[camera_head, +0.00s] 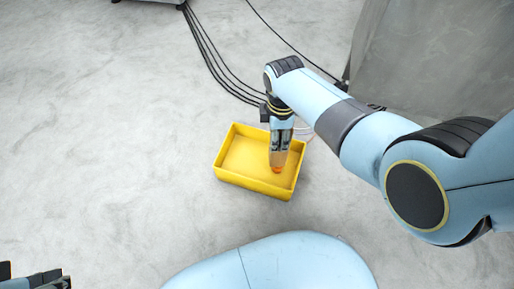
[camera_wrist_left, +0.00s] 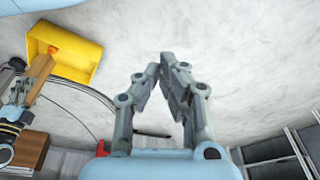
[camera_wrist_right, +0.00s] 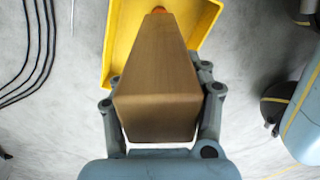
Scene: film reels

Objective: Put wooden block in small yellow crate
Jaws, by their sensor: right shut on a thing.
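The small yellow crate (camera_head: 248,184) lies on the floor in the middle of the head view. My right gripper (camera_head: 281,136) points down above it, shut on the long wooden block (camera_head: 277,157). In the right wrist view the block (camera_wrist_right: 158,75) stretches away from my fingers to the crate (camera_wrist_right: 118,35). Its far end is over or inside the crate, beside a small orange thing (camera_head: 277,169); I cannot tell whether it touches the crate floor.
Black cables (camera_head: 212,60) run over the floor behind the crate. A grey covered object (camera_head: 430,55) stands at the back right. A brown box (camera_wrist_left: 30,150) shows in the left wrist view. The floor left of the crate is clear.

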